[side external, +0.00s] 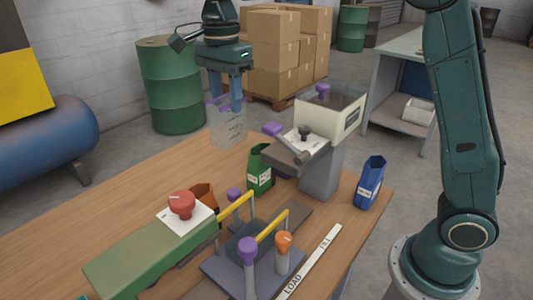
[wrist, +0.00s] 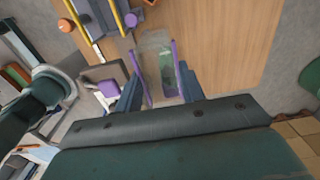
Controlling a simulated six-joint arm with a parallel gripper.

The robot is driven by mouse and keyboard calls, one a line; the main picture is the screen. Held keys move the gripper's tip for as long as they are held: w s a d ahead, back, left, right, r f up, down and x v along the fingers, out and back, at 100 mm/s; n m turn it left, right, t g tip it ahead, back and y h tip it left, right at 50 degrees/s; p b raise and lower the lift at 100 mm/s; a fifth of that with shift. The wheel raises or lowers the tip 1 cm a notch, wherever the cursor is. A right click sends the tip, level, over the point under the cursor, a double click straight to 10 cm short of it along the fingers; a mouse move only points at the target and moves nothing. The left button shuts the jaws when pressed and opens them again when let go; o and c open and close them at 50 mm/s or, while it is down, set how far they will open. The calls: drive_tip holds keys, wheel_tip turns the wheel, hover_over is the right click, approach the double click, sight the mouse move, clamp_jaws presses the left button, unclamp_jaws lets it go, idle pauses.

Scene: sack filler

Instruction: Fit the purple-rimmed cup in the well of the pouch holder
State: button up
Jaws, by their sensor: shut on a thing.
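The purple-rimmed cup (side external: 229,130) is a clear, see-through box with purple along its upper edge. My gripper (side external: 225,103) is shut on its rim and holds it upright above the table's far side. In the wrist view the cup (wrist: 156,46) hangs between my blue fingers (wrist: 160,88), and a green pouch shows through it. What looks like the pouch holder (side external: 232,272) is a blue-grey base with yellow bars and purple and orange knobs, at the table's front. It lies in front of the cup, apart from it. The inside of its well is hard to make out.
A green pouch (side external: 259,172) stands near the cup, beside the grey filler machine (side external: 322,178) with its clear hopper. A blue pouch (side external: 371,182) stands at the right edge. A green block with a red knob (side external: 181,204) lies front left, partly hiding an orange pouch (side external: 204,195).

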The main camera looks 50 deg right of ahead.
wheel_tip(320, 180, up, 10)
drive_tip(key=s+a, duration=0.8)
drive_tip(key=s, duration=0.5)
wheel_tip(320, 180, down, 18)
drive_tip(key=shift+f, duration=0.25)
idle(0.4)
drive_tip(key=shift+w+f, duration=0.1)
drive_tip(key=shift+f, duration=0.1)
drive_tip(key=shift+f, duration=2.1)
drive_tip(key=shift+f, duration=2.55)
drive_tip(key=o, duration=1.3)
